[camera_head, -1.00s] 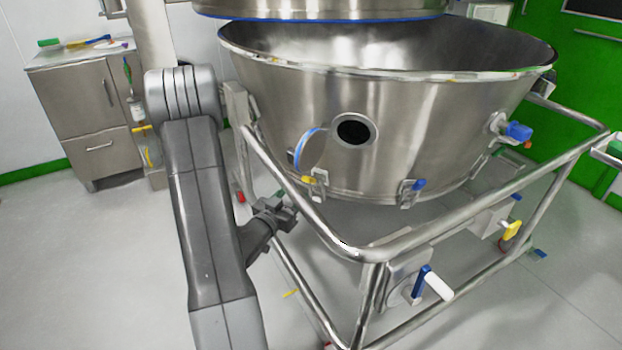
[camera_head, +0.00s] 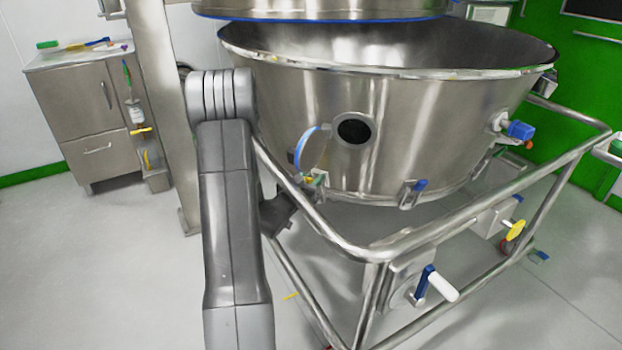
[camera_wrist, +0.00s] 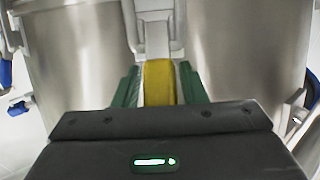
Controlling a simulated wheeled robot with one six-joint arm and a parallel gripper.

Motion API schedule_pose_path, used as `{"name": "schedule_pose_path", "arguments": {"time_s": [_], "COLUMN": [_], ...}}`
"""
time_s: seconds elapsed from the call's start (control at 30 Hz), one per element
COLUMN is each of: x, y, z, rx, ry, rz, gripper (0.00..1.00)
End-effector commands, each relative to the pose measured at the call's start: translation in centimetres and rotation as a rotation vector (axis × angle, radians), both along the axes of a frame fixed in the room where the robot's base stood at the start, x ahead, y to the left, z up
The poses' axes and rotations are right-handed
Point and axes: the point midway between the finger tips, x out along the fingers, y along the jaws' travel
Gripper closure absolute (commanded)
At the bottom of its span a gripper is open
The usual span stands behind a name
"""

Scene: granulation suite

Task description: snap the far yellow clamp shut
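A yellow clamp lever (camera_wrist: 160,82) hangs below a metal latch (camera_wrist: 155,30) on the steel bowl wall in the wrist view. My gripper (camera_wrist: 160,92) has its two green fingers spread, one on each side of the lever, with narrow pale strips between. I cannot tell whether they touch it. In the head view my gripper (camera_head: 280,212) is a dark shape left of the bowl, largely hidden by my arm. A small yellow clamp part (camera_head: 311,179) shows at the bowl's lower edge below the round blue-rimmed port cover. I cannot tell if it is the same clamp.
The steel bowl (camera_head: 430,125) sits inside a tubular frame (camera_head: 430,238), whose rails pass close to my arm. A blue-handled clamp (camera_head: 417,187) is on the bowl's front. A cabinet (camera_head: 80,105) stands at the left. Floor is clear left of my arm.

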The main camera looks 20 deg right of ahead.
Motion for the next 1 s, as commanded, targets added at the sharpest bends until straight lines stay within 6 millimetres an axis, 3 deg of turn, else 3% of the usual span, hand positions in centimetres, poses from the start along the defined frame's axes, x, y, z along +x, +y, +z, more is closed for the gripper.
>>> {"name": "schedule_pose_path", "arguments": {"time_s": [0.03,0.17,0.2,0.57,1.0], "x": [0.00,-0.01,-0.01,0.18,0.35], "y": [0.01,0.02,0.02,-0.34,-0.43], "z": [0.00,-0.01,-0.01,0.85,0.47], "rx": [0.000,0.000,0.000,0.060,0.104], "ry": [0.000,0.000,0.000,0.050,0.087], "rz": [0.000,0.000,0.000,-0.003,-0.001], "gripper": [0.72,0.98,1.00,1.00,1.00]}}
